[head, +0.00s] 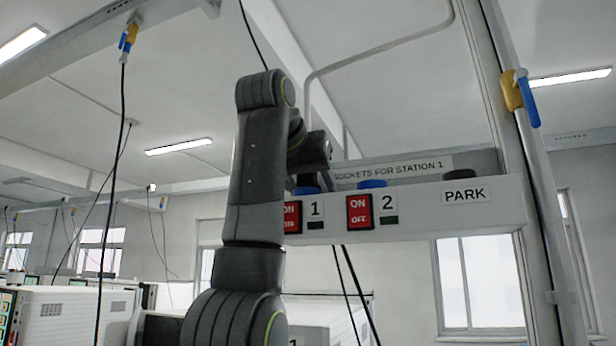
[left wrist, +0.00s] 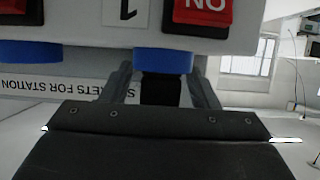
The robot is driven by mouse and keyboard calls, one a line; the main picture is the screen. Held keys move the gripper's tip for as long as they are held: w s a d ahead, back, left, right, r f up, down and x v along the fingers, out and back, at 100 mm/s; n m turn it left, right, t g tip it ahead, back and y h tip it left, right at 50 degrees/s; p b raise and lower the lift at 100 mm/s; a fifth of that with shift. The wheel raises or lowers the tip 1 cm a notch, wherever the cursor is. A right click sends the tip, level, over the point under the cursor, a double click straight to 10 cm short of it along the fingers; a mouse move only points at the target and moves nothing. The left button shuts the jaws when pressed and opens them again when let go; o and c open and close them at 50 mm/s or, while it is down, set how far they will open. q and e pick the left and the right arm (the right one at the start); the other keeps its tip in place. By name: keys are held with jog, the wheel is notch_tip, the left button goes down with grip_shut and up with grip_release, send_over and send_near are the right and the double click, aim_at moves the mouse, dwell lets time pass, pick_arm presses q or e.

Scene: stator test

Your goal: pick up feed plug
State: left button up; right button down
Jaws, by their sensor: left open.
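A black block that looks like the feed plug (left wrist: 160,89) stands at the blue socket collar of position 1 (left wrist: 163,61) in the left wrist view. My left gripper (left wrist: 160,92) is open, with one finger on each side of the black block. I cannot tell whether the fingers touch it. In the head view my left gripper (head: 308,178) is over the socket panel (head: 425,208) at position 1, largely behind my own arm. The blue collar of position 1 (head: 307,190) shows just below it. My right gripper is not in view.
A blue collar (head: 372,183) sits above position 2, and a dark cap (head: 460,176) above PARK. Red ON/OFF switches (head: 359,212) are on the panel front. A label board (head: 400,168) stands behind. Dark cables (head: 352,290) hang below; a post (head: 545,200) stands right.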

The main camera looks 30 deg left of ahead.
pick_arm(q)
jog(key=shift+w, duration=0.15)
jog(key=shift+s, duration=0.25)
jog(key=c, duration=0.4)
jog(key=shift+w, duration=0.1)
jog(key=c, duration=0.7)
jog(key=shift+o, duration=0.2)
jog(key=shift+r, duration=0.15)
jog(key=shift+r+p, duration=0.4)
jog(key=shift+r, duration=0.85)
jog(key=shift+r+p, duration=2.1)
jog(key=shift+r, duration=1.55)
